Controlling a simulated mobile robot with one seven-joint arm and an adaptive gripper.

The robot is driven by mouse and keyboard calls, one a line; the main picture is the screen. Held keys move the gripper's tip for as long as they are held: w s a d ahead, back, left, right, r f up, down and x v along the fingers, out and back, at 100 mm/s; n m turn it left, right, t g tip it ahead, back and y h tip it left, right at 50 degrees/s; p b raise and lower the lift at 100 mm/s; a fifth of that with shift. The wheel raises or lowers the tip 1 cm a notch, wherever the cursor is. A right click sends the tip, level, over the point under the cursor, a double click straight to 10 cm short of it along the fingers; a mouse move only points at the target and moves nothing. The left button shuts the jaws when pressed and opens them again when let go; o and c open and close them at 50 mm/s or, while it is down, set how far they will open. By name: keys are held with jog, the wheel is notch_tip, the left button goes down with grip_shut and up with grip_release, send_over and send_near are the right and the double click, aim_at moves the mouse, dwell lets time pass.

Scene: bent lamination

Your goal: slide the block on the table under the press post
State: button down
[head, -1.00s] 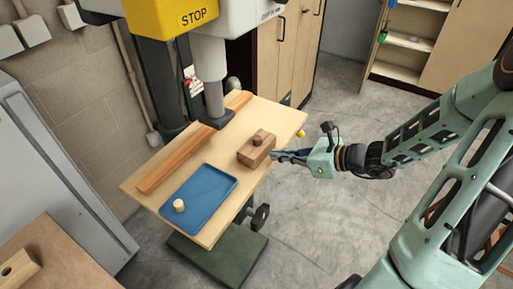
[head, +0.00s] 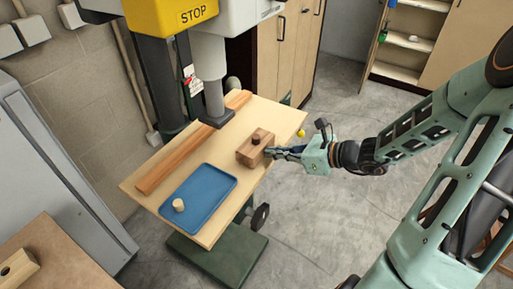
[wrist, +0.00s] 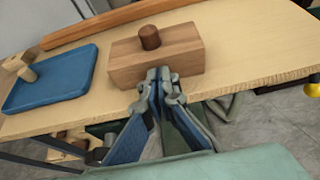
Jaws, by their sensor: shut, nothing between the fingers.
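The wooden block (head: 249,151), with a dark round knob on top, sits on the wooden table (head: 270,112) near its right edge. It also shows in the wrist view (wrist: 180,57). My gripper (head: 268,152) is shut and empty. Its fingertips are at the block's near side in the wrist view (wrist: 160,75), touching it or very close; I cannot tell which.
A long wooden strip (head: 185,150) lies along the table's back, beside the post. A blue tray (head: 214,187) with a light wooden peg (head: 178,205) lies at the front left. The table between block and post looks clear.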

aim_at(263, 144)
jog(key=shift+w+a+b, duration=0.65)
jog(key=shift+w+a, duration=0.6)
jog(key=shift+a, duration=0.5)
jog(key=shift+w+a+b, duration=0.6)
jog(key=shift+w+a, duration=0.65)
jog(key=shift+a, duration=0.45)
jog(key=shift+w+a+b, duration=0.65)
jog(key=shift+w+a, duration=0.6)
jog(key=shift+a, duration=0.5)
jog(key=shift+s+d+r+p, duration=0.15)
jog(key=shift+s+d+p, duration=0.3)
jog(key=shift+s+d, duration=0.65)
jog(key=shift+s+d+r+p, duration=0.2)
jog(key=shift+s+d+p, duration=0.4)
jog(key=shift+d, duration=0.75)
jog(key=shift+s+d+r+p, duration=0.15)
jog(key=shift+s+d+p, duration=0.2)
jog(key=shift+s+d, duration=0.75)
jog(key=shift+w+d, duration=0.15)
